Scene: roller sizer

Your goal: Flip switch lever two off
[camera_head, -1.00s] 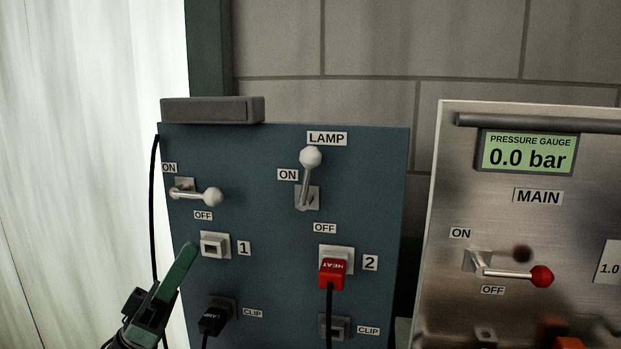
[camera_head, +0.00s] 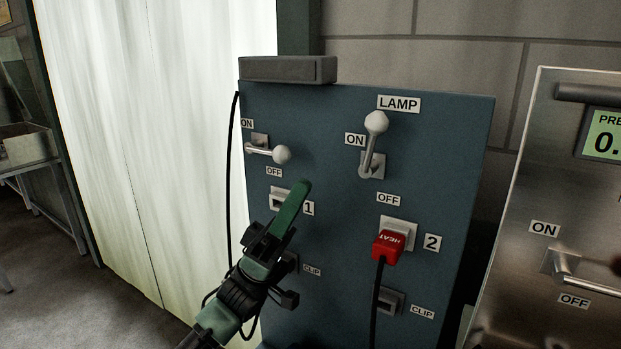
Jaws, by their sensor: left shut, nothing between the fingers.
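Switch lever two (camera_head: 374,140) is on the right of the blue panel (camera_head: 335,215), under the LAMP label. Its white knob points up, beside the ON label and above OFF. The other lever (camera_head: 268,151), on the left above socket 1, lies nearly level with its white knob to the right. My left gripper (camera_head: 297,198) is shut and empty in front of the panel. Its green fingertip is below and left of lever two and partly covers socket 1 (camera_head: 279,198). My right gripper is out of view.
A red HEAT plug (camera_head: 387,247) sits in socket 2, with a black cable hanging down. A steel panel (camera_head: 535,190) with its own lever (camera_head: 575,276) stands to the right. The space directly before lever two is clear.

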